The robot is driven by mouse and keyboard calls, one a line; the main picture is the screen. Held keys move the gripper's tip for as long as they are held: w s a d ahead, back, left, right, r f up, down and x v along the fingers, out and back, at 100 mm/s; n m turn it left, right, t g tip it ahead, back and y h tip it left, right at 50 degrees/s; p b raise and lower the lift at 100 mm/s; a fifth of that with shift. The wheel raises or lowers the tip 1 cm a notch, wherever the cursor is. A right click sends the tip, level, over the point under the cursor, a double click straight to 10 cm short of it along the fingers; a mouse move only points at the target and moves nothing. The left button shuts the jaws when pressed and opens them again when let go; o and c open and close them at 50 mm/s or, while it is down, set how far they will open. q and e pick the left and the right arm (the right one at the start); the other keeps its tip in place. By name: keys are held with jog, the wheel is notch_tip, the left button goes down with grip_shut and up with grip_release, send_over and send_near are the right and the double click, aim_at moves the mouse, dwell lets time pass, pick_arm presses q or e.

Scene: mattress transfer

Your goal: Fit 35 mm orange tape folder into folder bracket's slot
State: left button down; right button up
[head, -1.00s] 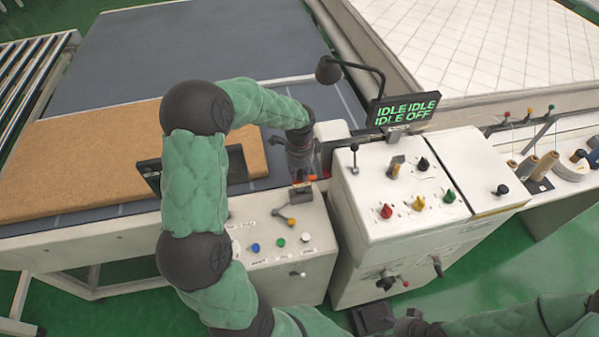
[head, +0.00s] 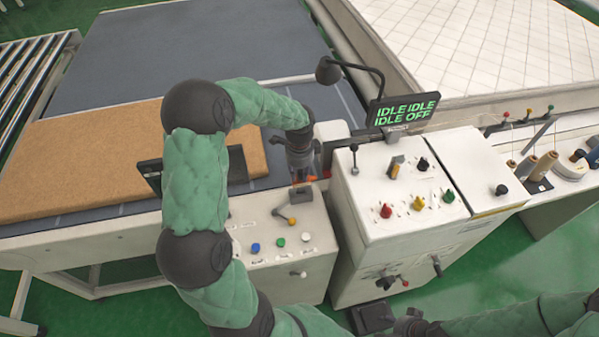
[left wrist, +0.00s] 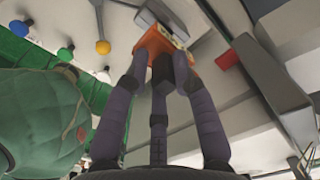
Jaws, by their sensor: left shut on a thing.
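My left gripper (head: 303,176) is shut on the orange tape folder (left wrist: 160,45), low over the left end of the machine. In the left wrist view the fingers (left wrist: 163,62) close around the folder's near part. Only a small bit of orange (head: 312,178) shows beside the fingertips in the head view. A grey metal block, which looks like the folder bracket (head: 300,194), is just below the fingertips. In the left wrist view the grey bracket (left wrist: 157,20) lies right beyond the folder; whether they touch is unclear. My right gripper (head: 408,325) is partly visible at the bottom edge, its fingers indistinct.
A control box (head: 280,256) with coloured buttons and an orange-knobbed lever (head: 291,221) stands just below. The white machine head (head: 410,190) with coloured knobs is to the right. A brown mattress panel (head: 90,160) lies left. A red block (left wrist: 227,59) is near the folder.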

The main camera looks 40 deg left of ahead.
aim_at(300, 182)
dwell(0.5)
pick_arm(q)
jog(key=shift+f+b, duration=1.7)
jog(key=shift+f, duration=1.1)
jog(key=c, duration=0.9)
grip_release()
jog(key=shift+c, duration=0.2)
jog(key=shift+r, duration=0.1)
notch_tip(300, 182, up, 12)
jog(key=shift+f, duration=0.1)
